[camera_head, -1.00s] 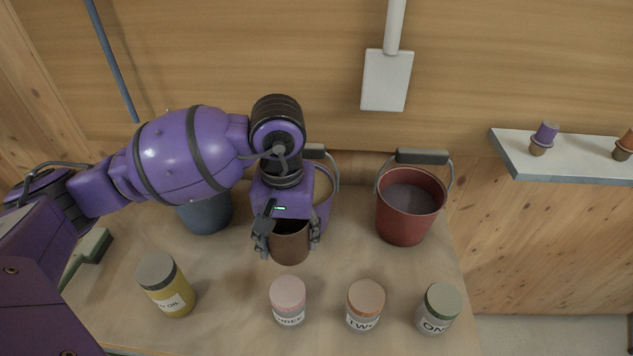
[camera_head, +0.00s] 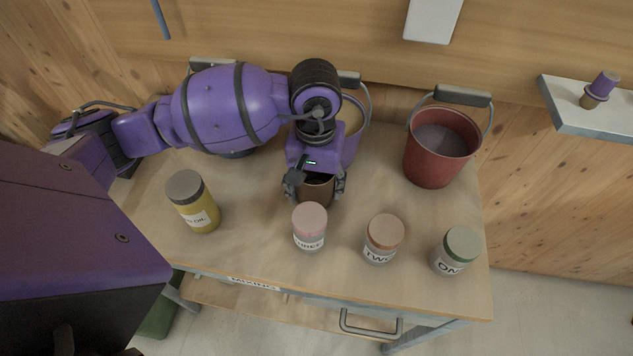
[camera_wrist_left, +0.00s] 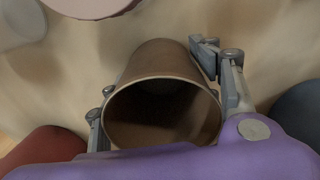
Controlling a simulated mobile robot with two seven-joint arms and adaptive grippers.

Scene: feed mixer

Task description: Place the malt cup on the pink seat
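The brown malt cup (camera_head: 316,193) is upright and empty inside, between the fingers of my left gripper (camera_head: 316,184). In the left wrist view the malt cup (camera_wrist_left: 165,112) shows its open mouth, with a finger against each side. I cannot tell whether its base touches the table. The pink lid of the jar marked THREE (camera_head: 309,232) is just in front of the cup. No separate pink seat can be made out. My right gripper is not in view.
Jars marked TWO (camera_head: 382,243) and ONE (camera_head: 455,252) stand to the right. A yellow oil jar (camera_head: 193,203) is at the left. A red bucket (camera_head: 437,150) stands behind, right of a purple bucket (camera_head: 357,135). A shelf (camera_head: 590,105) is at the far right.

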